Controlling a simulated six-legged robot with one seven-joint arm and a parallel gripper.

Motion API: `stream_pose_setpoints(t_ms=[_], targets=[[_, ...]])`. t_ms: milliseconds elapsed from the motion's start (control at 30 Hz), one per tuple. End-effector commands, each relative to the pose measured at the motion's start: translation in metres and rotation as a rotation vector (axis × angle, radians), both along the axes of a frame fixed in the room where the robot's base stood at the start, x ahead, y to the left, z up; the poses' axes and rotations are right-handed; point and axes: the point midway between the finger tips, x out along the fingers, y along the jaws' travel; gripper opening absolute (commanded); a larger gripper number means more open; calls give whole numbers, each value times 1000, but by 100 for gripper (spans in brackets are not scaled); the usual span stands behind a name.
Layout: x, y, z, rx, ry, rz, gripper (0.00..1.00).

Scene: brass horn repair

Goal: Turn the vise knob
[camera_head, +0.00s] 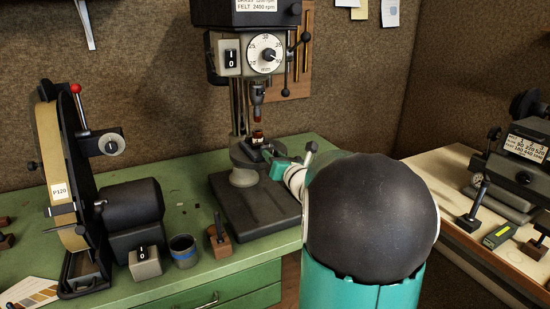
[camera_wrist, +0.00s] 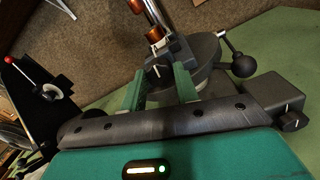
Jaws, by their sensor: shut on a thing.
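The small dark vise (camera_head: 252,152) sits on the round table of the drill press. It also shows in the wrist view (camera_wrist: 182,52), with a copper-coloured piece (camera_wrist: 162,47) at its top. The vise knob (camera_wrist: 157,73) is a dark shape with a pale mark at the near end of the vise, between the green fingers. My gripper (camera_wrist: 160,72) is shut on the knob, one finger on each side. In the head view my gripper (camera_head: 272,160) reaches the vise from the right, and its fingers and my arm hide the knob.
The drill chuck (camera_head: 257,92) hangs just above the vise. A lever with a black ball (camera_wrist: 245,66) sticks out beside the round table. A belt sander (camera_head: 75,170), a blue-banded cup (camera_head: 183,250) and a switch box (camera_head: 145,262) stand on the green bench to the left.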

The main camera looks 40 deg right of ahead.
Motion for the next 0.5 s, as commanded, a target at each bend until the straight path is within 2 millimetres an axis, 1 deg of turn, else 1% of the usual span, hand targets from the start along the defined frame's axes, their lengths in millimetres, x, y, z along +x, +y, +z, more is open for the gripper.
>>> stream_pose_setpoints(t_ms=[500], targets=[[0,1,-1,450,-132,2,8]])
